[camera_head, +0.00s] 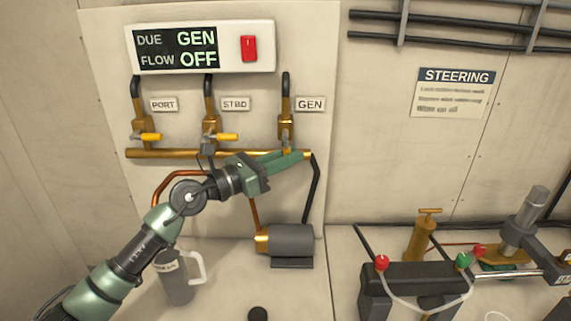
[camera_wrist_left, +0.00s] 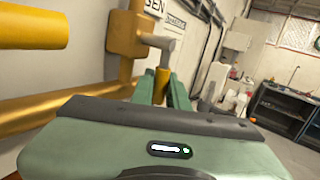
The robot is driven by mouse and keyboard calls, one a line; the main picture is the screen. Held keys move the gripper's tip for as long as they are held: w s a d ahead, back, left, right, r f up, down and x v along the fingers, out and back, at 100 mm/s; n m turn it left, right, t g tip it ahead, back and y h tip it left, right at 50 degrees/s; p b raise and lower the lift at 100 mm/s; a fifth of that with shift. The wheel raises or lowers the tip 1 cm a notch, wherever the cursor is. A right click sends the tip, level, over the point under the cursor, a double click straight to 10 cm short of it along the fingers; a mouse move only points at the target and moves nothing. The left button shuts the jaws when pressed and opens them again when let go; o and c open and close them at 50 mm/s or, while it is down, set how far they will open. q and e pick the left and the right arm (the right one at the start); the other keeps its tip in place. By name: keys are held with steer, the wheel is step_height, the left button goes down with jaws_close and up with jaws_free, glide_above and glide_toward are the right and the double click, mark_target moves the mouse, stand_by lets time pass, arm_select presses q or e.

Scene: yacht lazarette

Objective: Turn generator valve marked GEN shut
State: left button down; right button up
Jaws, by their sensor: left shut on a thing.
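The GEN valve (camera_head: 286,127) is a brass body under a black hose on the white panel, beside the GEN label (camera_head: 310,104). Its yellow handle (camera_head: 286,143) points downward, and its end is between my green fingers. My left gripper (camera_head: 288,158) is shut on this handle. In the left wrist view the yellow handle (camera_wrist_left: 161,84) shows between the fingers, below a grey stem on the brass valve (camera_wrist_left: 126,45). The fingers partly hide the handle. My right gripper is not in view.
The PORT valve (camera_head: 143,130) and STBD valve (camera_head: 211,128) have yellow handles pointing sideways to the right. A display (camera_head: 177,49) reads DUE GEN, FLOW OFF, beside a red switch (camera_head: 249,48). A brass manifold pipe (camera_head: 170,154) runs below. A grey jug (camera_head: 177,280) and pump (camera_head: 291,240) stand lower.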

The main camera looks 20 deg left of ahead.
arm_select(q)
steer(key=shift+w+d+r+n+t+h+b, duration=0.15)
steer(key=shift+d+n+t+h+b, duration=0.15)
steer(key=shift+n+t+b, duration=0.85)
steer(key=shift+w+d+r+n+t+h+b, duration=0.15)
steer(key=shift+d+n+t+b, duration=0.3)
steer(key=shift+b, duration=1.35)
steer(key=shift+d+r+n+t+h+b, duration=0.1)
steer(key=shift+d+n+t+h+b, duration=0.2)
steer(key=shift+n+t+b, duration=0.85)
steer(key=shift+m+g+b, duration=0.35)
steer(key=c, duration=1.7)
jaws_free()
